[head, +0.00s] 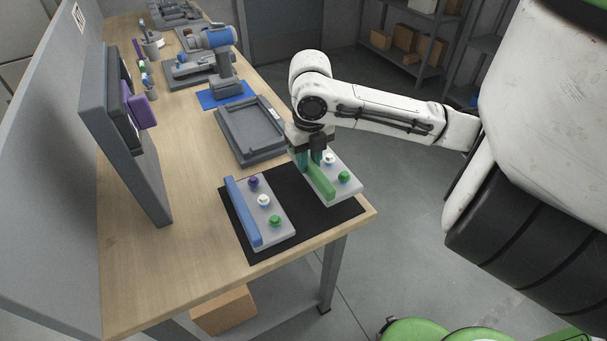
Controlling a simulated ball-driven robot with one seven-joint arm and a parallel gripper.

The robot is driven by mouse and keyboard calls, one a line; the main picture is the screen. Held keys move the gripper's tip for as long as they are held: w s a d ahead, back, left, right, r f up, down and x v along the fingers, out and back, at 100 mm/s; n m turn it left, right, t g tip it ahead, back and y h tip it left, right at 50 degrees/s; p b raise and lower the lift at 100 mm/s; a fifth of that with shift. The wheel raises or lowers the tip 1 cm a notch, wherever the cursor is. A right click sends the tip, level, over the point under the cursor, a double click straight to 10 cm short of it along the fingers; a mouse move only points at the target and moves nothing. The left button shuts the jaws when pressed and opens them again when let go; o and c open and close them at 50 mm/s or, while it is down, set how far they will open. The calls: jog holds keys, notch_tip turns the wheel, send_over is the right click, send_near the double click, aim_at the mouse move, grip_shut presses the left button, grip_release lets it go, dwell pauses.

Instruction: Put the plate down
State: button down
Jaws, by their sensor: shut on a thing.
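A grey plate (343,189) with a green bar (321,182) along its left edge and small white and green knobs on top is at my gripper (314,166). The gripper is shut on the green bar. The plate is over the right part of a black mat (313,229), near the table's right edge. I cannot tell whether its underside touches the mat. A second grey plate (275,236) with a blue bar and purple, white and green knobs lies on the mat's left part, apart from the held plate.
A grey tray (250,152) lies behind the mat on the wooden table (185,240). A grey upright panel (124,140) stands at the left. The table's front left is clear.

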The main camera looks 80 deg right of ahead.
jog(key=shift+w+a+f, duration=0.4)
jog(key=shift+a+f, duration=0.1)
jog(key=shift+f, duration=0.25)
jog(key=shift+w+a+f, duration=0.1)
jog(key=shift+f, duration=1.6)
jog(key=shift+f, duration=0.15)
jog(key=c, duration=0.9)
grip_release()
notch_tip(320, 180, up, 12)
jog(key=shift+r, duration=0.15)
